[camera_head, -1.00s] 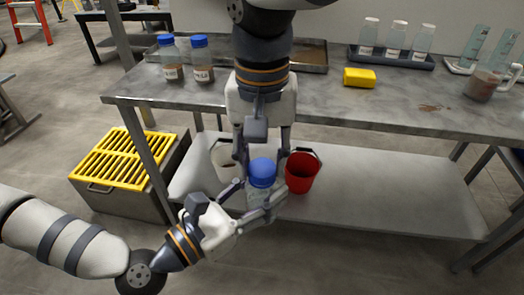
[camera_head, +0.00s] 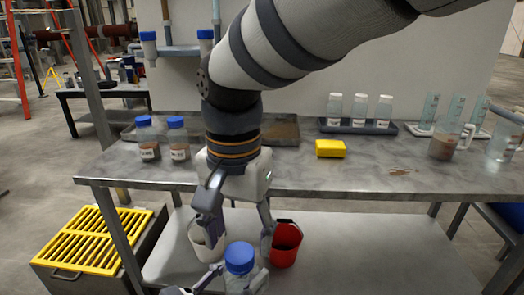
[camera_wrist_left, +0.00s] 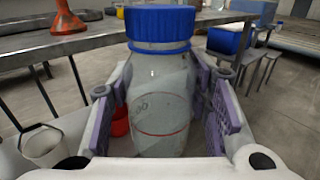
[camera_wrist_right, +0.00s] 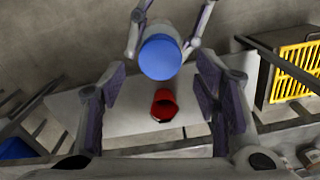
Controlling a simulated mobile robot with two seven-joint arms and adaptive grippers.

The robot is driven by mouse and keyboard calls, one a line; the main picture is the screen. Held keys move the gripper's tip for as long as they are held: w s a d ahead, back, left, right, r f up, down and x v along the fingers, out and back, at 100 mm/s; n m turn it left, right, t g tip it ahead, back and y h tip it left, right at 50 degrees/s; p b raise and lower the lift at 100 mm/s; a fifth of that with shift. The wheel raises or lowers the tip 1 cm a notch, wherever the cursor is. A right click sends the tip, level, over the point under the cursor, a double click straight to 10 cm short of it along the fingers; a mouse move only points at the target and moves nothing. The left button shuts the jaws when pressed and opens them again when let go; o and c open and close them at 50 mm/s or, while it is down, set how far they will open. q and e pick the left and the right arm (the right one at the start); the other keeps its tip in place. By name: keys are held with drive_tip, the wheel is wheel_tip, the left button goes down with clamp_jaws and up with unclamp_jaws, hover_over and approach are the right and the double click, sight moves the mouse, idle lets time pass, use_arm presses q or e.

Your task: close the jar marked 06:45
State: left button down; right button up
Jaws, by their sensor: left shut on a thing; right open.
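A clear jar with a blue cap (camera_head: 239,258) stands upright in my left gripper (camera_head: 235,284), low in the head view. The left wrist view shows this gripper (camera_wrist_left: 160,105) shut on the jar body (camera_wrist_left: 160,95), with a pad on each side. The blue cap sits on the jar's mouth; how tight it is I cannot tell. No readable time shows on it. My right gripper (camera_head: 238,236) points down above the cap, open and empty. In the right wrist view the cap (camera_wrist_right: 160,57) lies beyond the open fingers (camera_wrist_right: 162,95), apart from them.
Two blue-capped jars (camera_head: 149,150) with brown contents stand on the bench (camera_head: 300,183). A red bucket (camera_head: 286,245) and a white bucket (camera_head: 205,248) stand on the lower shelf.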

drive_tip(key=shift+r, duration=1.2)
drive_tip(key=shift+c, duration=0.2)
